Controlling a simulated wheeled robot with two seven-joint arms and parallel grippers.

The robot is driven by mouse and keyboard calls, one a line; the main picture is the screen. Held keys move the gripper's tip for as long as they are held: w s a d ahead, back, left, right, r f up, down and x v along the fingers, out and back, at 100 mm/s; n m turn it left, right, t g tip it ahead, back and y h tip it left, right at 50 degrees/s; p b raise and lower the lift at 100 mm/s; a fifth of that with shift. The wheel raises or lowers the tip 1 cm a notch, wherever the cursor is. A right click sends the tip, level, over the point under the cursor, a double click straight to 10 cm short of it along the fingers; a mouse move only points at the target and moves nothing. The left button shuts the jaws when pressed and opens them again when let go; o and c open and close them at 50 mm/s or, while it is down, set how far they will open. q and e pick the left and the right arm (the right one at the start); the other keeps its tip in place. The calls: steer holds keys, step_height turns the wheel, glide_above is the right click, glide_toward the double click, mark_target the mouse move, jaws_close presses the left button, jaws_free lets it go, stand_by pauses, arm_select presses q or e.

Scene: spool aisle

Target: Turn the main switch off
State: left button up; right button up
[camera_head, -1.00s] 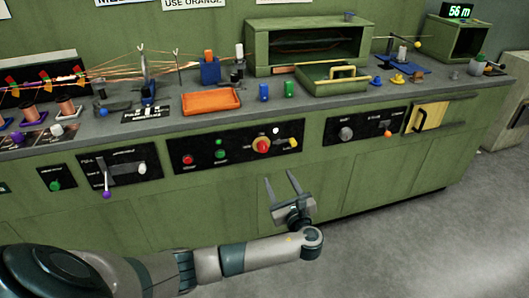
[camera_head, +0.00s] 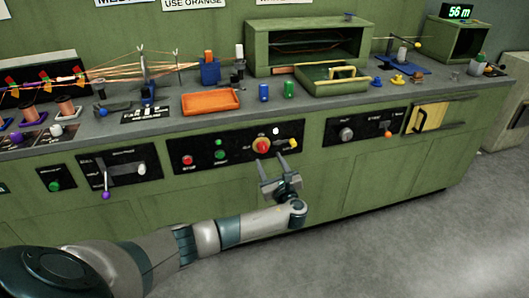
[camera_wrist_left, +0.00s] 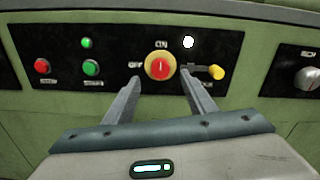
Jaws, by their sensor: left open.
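The main switch (camera_head: 262,146) is a round red knob on a yellow plate, set in a black panel on the green cabinet front. In the left wrist view the main switch (camera_wrist_left: 160,67) has "ON" above it and "OFF" to its left, with a light upright mark on the knob. My left gripper (camera_head: 269,162) is open just below and in front of it. In the left wrist view its two fingers (camera_wrist_left: 163,90) point at the panel on either side below the knob, apart from it as far as I can tell. My right gripper is not in view.
A yellow-tipped lever (camera_wrist_left: 216,72) sits close right of the switch, under a lit white lamp (camera_wrist_left: 188,42). Red (camera_wrist_left: 42,66) and green (camera_wrist_left: 91,68) buttons are to the left. The counter above holds an orange tray (camera_head: 210,102). Grey floor lies open at right.

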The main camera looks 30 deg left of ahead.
mark_target(264, 149)
arm_select(q)
steer(key=x, duration=0.5)
steer(key=shift+w+a, duration=0.15)
steer(key=shift+w, duration=0.05)
steer(key=shift+b+x, duration=0.3)
steer(key=shift+x, duration=0.45)
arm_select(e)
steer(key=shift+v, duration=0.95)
arm_select(q)
steer(key=c, duration=1)
